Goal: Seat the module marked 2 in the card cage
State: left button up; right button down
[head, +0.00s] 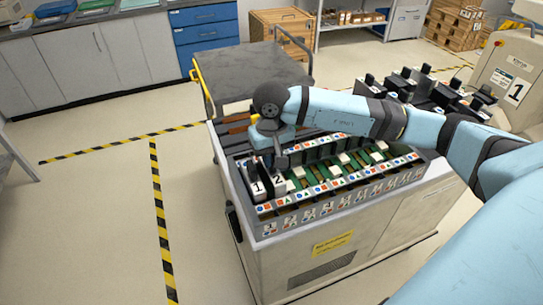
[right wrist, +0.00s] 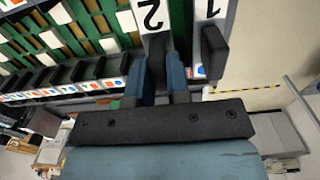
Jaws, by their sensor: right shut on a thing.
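The card cage (head: 335,190) sits on top of a pale cart, with green slots and rows of coloured marks. The module marked 2 (head: 279,181) is upright at its left end, beside the module marked 1 (head: 257,188). My right gripper (head: 268,150) reaches down from above. In the right wrist view, its fingers (right wrist: 160,78) are shut on the black handle of the module marked 2 (right wrist: 151,17). The module marked 1 (right wrist: 208,10) stands alongside, its handle close to one finger. The lower part of module 2 is hidden, so its depth cannot be told. My left gripper is not in view.
Several black-handled modules (head: 425,88) stand to the right behind the cage. A grey-topped cart (head: 245,72) with a yellow handle stands behind. A pale machine marked 1 (head: 510,80) is at right. The floor to the left is clear, with striped tape (head: 158,210).

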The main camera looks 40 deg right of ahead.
jog(key=shift+f+b, duration=0.15)
jog(key=shift+b, duration=0.15)
dwell(0.5)
jog(key=c, duration=1)
grip_release()
notch_tip(320, 180, up, 14)
jog(key=shift+f, duration=0.1)
